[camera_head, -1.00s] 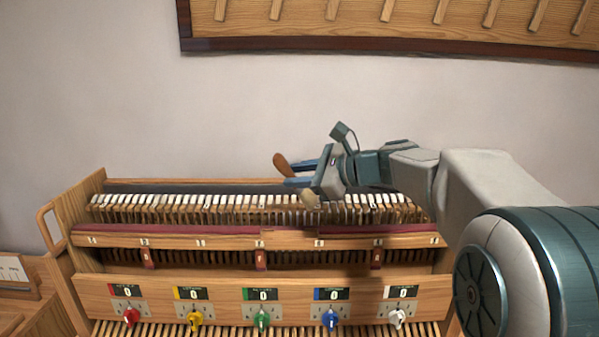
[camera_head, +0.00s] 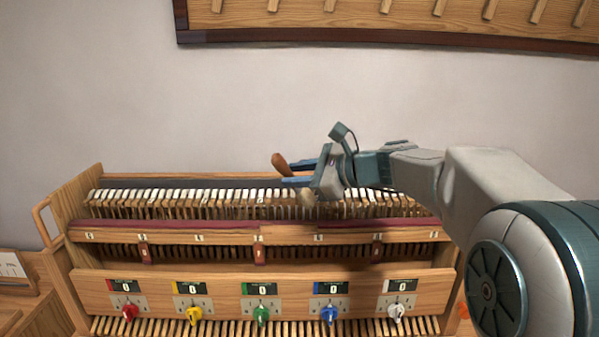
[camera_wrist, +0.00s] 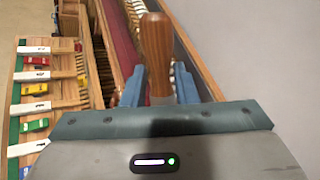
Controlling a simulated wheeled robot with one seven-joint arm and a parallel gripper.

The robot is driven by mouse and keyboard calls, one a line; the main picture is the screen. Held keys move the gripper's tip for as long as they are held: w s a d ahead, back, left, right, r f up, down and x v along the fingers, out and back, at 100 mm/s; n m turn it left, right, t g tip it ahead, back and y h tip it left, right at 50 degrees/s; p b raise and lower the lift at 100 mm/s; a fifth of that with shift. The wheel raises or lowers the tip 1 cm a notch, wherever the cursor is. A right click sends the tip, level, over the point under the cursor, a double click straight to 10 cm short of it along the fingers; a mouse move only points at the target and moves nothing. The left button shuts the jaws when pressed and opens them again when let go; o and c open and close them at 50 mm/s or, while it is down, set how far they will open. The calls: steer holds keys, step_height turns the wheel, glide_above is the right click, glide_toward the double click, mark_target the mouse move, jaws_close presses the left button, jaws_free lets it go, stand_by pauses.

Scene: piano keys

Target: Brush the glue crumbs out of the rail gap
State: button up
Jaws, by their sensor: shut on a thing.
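My gripper (camera_head: 298,174) is shut on a brush with a brown wooden handle (camera_head: 279,163). The handle sticks up to the left of the blue fingers, and the pale brush head (camera_head: 307,197) hangs below them, over the row of keys. In the wrist view the handle (camera_wrist: 156,50) stands between the two blue fingers. The key row (camera_head: 160,199) lies behind a rail with a dark red strip (camera_head: 190,226). I cannot tell whether the bristles touch anything. No glue crumbs can be made out, and my gripper hides part of the gap around the brush.
A wooden front panel (camera_head: 100,288) carries several coloured knobs, including a green one (camera_head: 262,314), with displays reading 0. Small red blocks (camera_head: 145,254) stand under the rail. A wooden wall rack (camera_head: 400,30) hangs above. The space above the left keys is clear.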

mark_target(299, 199)
step_height(299, 199, down, 6)
steer(key=b, duration=0.4)
steer(key=shift+a+p, duration=0.7)
steer(key=shift+a, duration=3.9)
steer(key=shift+d+b, duration=0.35)
steer(key=shift+d, duration=4.35)
step_height(299, 199, up, 8)
steer(key=p, duration=0.6)
steer(key=shift+r, duration=0.15)
steer(key=shift+f+b, duration=0.6)
steer(key=shift+r, duration=0.1)
